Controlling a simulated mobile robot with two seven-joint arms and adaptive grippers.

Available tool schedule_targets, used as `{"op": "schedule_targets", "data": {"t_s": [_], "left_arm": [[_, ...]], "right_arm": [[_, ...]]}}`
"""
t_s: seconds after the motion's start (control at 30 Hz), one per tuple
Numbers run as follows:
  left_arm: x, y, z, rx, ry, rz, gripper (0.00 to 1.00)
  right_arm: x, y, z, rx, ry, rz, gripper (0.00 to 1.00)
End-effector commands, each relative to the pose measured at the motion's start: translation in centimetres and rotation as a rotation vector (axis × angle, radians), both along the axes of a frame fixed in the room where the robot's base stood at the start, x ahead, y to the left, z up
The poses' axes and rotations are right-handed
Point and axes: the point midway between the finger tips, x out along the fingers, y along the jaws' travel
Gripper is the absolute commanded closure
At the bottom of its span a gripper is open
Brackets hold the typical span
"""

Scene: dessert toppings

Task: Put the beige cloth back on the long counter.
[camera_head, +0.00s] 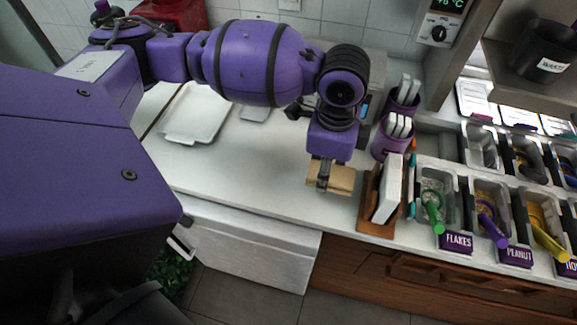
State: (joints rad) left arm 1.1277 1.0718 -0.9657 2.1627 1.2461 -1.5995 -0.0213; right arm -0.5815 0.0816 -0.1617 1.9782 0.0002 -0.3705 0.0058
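The beige cloth (343,179) is a small folded block at the front part of the long counter (245,165), left of the wooden holder. My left gripper (324,180) points down at it, with a dark finger across the cloth's near face. It looks shut on the cloth; the far finger is hidden. I cannot tell whether the cloth touches the counter or hangs just above it. My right gripper is not in view.
A wooden holder with a white card (387,188) stands close right of the cloth. Purple cups (393,137) are behind it. Topping bins (437,195) with scoops fill the right. A white tray (196,113) lies at left; the counter between is clear.

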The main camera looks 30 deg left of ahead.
Motion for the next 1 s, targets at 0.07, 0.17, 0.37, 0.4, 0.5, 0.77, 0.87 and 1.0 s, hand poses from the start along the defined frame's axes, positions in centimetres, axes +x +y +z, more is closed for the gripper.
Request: {"op": "schedule_targets", "data": {"t_s": [0.07, 0.17, 0.37, 0.4, 0.5, 0.77, 0.87, 1.0], "left_arm": [[-0.1, 0.0, -1.2, -0.002, 0.003, 0.001, 0.77], [0.0, 0.0, -2.1, -0.001, 0.002, 0.001, 0.77], [-0.1, 0.0, -5.3, 0.000, 0.004, 0.001, 0.77], [-0.1, 0.0, -5.8, -0.001, 0.003, 0.002, 0.77], [0.1, 0.0, -6.2, 0.000, -0.002, 0.001, 0.77], [0.1, 0.0, -6.2, -0.001, -0.003, 0.002, 0.77], [0.1, 0.0, -6.4, -0.001, -0.003, 0.002, 0.48], [0.1, 0.0, -6.4, -0.001, -0.003, 0.002, 0.34]], "right_arm": [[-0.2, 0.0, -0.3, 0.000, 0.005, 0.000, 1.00], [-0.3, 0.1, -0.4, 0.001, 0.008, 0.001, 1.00], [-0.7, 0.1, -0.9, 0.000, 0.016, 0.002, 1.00], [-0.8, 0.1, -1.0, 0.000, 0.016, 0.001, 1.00], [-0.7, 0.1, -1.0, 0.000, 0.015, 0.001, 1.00], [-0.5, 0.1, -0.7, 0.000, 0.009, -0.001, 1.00], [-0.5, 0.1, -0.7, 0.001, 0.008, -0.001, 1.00], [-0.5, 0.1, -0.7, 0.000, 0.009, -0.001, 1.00]]}}
